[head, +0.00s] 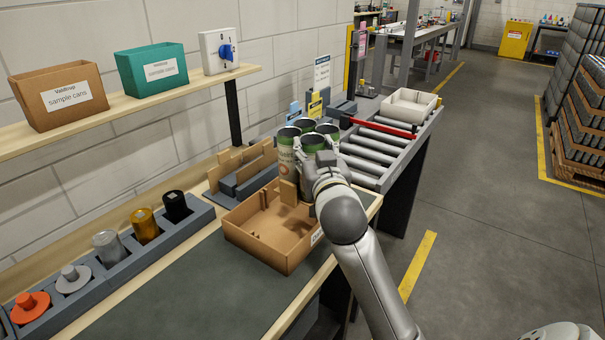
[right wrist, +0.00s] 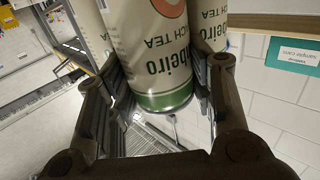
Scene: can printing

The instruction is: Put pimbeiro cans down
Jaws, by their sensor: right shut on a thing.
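Several pale cans with green rims (head: 286,150) stand close together at the back right of an open cardboard box (head: 245,243). I cannot tell whether they touch a surface. My right gripper (head: 311,168) is shut on one pimbeiro can; its fingers hide part of it in the head view. In the right wrist view, the can (right wrist: 160,60) sits between the fingers of my right gripper (right wrist: 160,105), with its lettering upside down ("beiro", "CH TEA") and green rim low. Other cans show on both sides behind it. My left gripper is not in view.
The box has cardboard dividers and free room at its front left. A grey rack (head: 110,268) with coloured containers stands at left. A roller conveyor (head: 375,150) with a red bar (head: 378,127) and white tray (head: 408,105) lies behind. A shelf (head: 140,103) carries sample boxes.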

